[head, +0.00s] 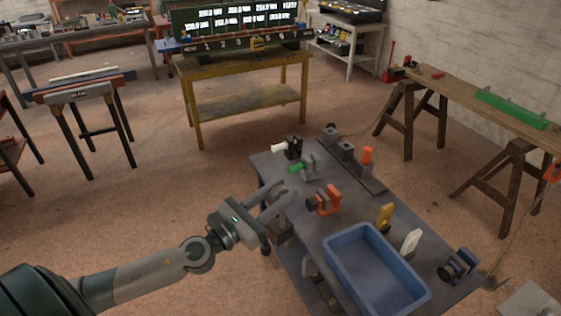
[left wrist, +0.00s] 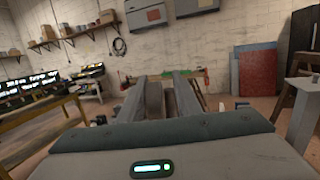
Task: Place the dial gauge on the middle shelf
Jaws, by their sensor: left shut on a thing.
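My left gripper (head: 277,200) is at the left edge of the grey bench (head: 308,225), with its fingers closed around a grey-brown thing. The fingers hide much of it, and I cannot tell for sure whether it is the dial gauge. A dark rounded piece shows just below the gripper. My right gripper is not in view.
On the bench stand a blue bin (head: 333,240), an orange clamp-like tool (head: 328,201), a green-handled tool (head: 304,166), a yellow piece (head: 384,215), a white piece (head: 411,240) and a dark device (head: 458,266). A yellow wooden table (head: 250,75) stands behind. The floor left of the bench is open.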

